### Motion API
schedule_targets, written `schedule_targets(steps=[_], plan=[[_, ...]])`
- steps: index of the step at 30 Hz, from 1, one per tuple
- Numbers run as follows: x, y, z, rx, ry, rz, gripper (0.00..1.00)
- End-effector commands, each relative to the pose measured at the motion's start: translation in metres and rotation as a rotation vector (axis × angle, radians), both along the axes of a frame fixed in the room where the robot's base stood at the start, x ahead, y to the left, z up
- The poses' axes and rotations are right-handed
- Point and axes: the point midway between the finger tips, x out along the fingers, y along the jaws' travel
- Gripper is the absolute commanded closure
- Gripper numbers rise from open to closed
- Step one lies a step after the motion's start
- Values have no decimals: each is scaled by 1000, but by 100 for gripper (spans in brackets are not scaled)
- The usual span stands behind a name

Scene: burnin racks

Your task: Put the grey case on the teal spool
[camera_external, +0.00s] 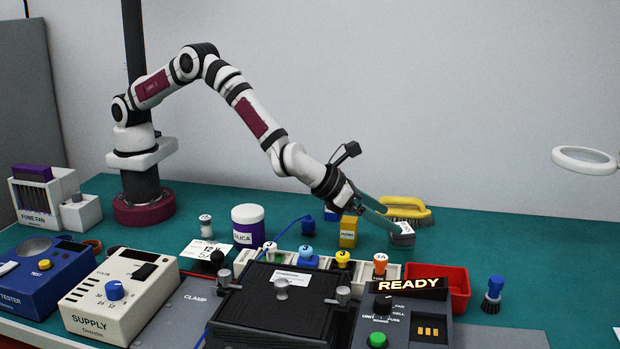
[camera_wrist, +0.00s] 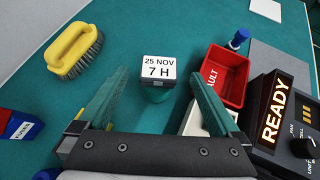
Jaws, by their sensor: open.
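The grey case (camera_wrist: 158,70) has a white top label reading "25 NOV 7 H". In the wrist view it sits upright between the fingertips, on a teal rounded piece that looks like the teal spool (camera_wrist: 156,95). The spool is mostly hidden under the case and blends with the teal bench. My gripper (camera_wrist: 158,80) is open, with a teal finger on each side of the case and visible gaps to it. In the external view, my gripper (camera_external: 388,218) reaches down to the case (camera_external: 403,239), partly covering it; the spool cannot be made out there.
A yellow brush (camera_wrist: 74,50) lies left of the case, and a red bin (camera_wrist: 224,76) stands close on its right. The READY console (camera_external: 410,315), a fuse box (camera_external: 348,232) and a row of coloured knobs are nearby. Bench behind the case is clear.

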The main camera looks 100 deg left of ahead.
Motion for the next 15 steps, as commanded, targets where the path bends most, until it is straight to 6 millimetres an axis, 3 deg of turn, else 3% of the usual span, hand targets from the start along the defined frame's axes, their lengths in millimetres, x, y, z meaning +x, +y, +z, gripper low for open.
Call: schedule_targets(steps=[6, 13, 15], plan=[[-37, -16, 28, 1, -1, -1, 1], [-48, -19, 36, 0, 0, 2, 1], [-52, -9, 45, -23, -8, 44, 1]])
